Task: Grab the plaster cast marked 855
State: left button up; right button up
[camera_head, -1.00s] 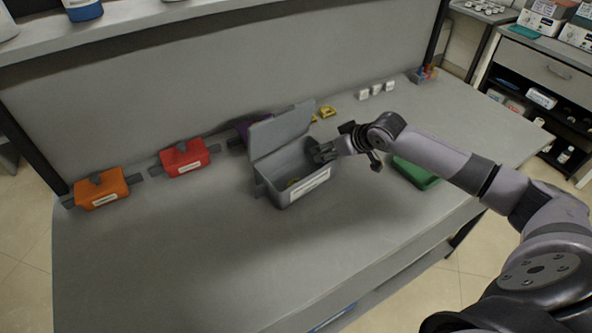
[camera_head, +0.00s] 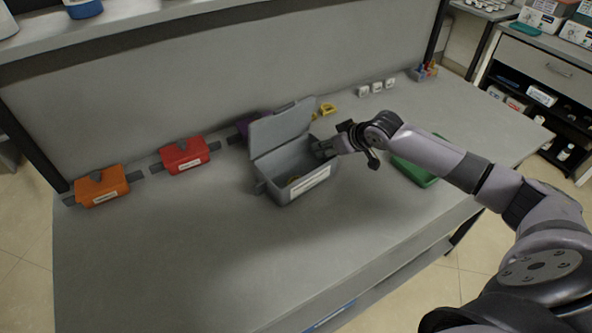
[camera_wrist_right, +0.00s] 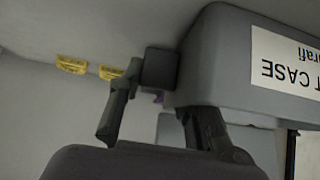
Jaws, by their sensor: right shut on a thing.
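An open grey case (camera_head: 305,187) with a white label stands mid-table, its lid (camera_head: 283,128) raised. I cannot make out a plaster cast marked 855. My right gripper (camera_head: 323,149) is at the case's right end. In the right wrist view, the case (camera_wrist_right: 225,75) carries an upside-down label (camera_wrist_right: 287,70) with "T CASE" partly readable. There my right gripper (camera_wrist_right: 155,105) is shut at the dark grey handle block (camera_wrist_right: 160,68) on the case's end. The exact contact is partly hidden. My left gripper is out of view.
An orange box (camera_head: 101,187) and a red box (camera_head: 185,156) stand at the left along the back. A purple box (camera_head: 243,124) is partly hidden behind the lid. A green box (camera_head: 414,172) lies behind my right arm. Small yellow pieces (camera_head: 327,109) are at the back. The front table is clear.

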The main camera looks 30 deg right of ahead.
grip_shut()
jog(key=shift+r, duration=0.15)
